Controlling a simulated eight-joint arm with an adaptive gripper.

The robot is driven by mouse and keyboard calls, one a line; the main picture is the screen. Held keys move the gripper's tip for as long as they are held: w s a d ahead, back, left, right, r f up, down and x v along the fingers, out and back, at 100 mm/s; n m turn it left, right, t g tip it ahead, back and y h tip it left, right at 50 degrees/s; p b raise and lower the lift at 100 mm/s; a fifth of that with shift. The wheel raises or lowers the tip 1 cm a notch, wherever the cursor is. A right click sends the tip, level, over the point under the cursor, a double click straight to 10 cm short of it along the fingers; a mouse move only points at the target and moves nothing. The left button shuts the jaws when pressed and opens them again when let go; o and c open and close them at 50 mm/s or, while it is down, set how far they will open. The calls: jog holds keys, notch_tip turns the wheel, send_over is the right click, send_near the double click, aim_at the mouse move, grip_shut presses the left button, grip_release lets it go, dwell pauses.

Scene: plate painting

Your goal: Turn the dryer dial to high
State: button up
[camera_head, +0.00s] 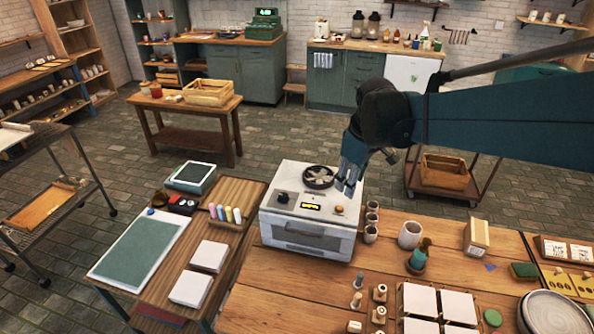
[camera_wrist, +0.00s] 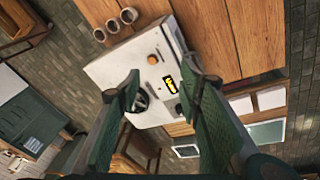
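The dryer (camera_head: 300,235) is a white box with a round fan grille (camera_head: 319,177) on top. My gripper (camera_head: 346,186) hangs above the dryer's right back part, pointing down. In the wrist view my gripper (camera_wrist: 168,78) is open and empty, with the dryer (camera_wrist: 110,72), display (camera_wrist: 171,84) and orange knob (camera_wrist: 153,59) beyond it. The dial's setting is too small to read.
Small cups (camera_head: 371,219) stand close to the dryer's right side, with a larger white cup (camera_head: 410,235) beyond. Colored bottles (camera_head: 225,213) and white tiles (camera_head: 209,256) lie to its left. More tiles (camera_head: 419,299) are at front right. The space above the dryer's left is clear.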

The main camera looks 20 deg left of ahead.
jog(key=w+a+f+n+g+p, duration=0.1)
jog(key=w+a+f+n+p, duration=0.15)
jog(key=a, duration=0.35)
jog(key=w+a+f+n+p, duration=0.1)
jog(key=w+a+n+p, duration=0.15)
jog(key=a, duration=0.35)
jog(key=n+g+p, duration=0.1)
jog(key=n+p, duration=0.2)
send_near(282, 195)
jog(key=shift+w+d+h, duration=0.15)
jog(key=shift+w+h, duration=0.1)
jog(key=shift+h, duration=0.15)
jog(key=shift+a+f+g, duration=0.3)
jog(key=shift+a+f, duration=0.15)
jog(key=shift+a, duration=0.1)
jog(key=shift+f, duration=0.15)
jog(key=shift+f, duration=3.75)
jog(key=c, duration=0.9)
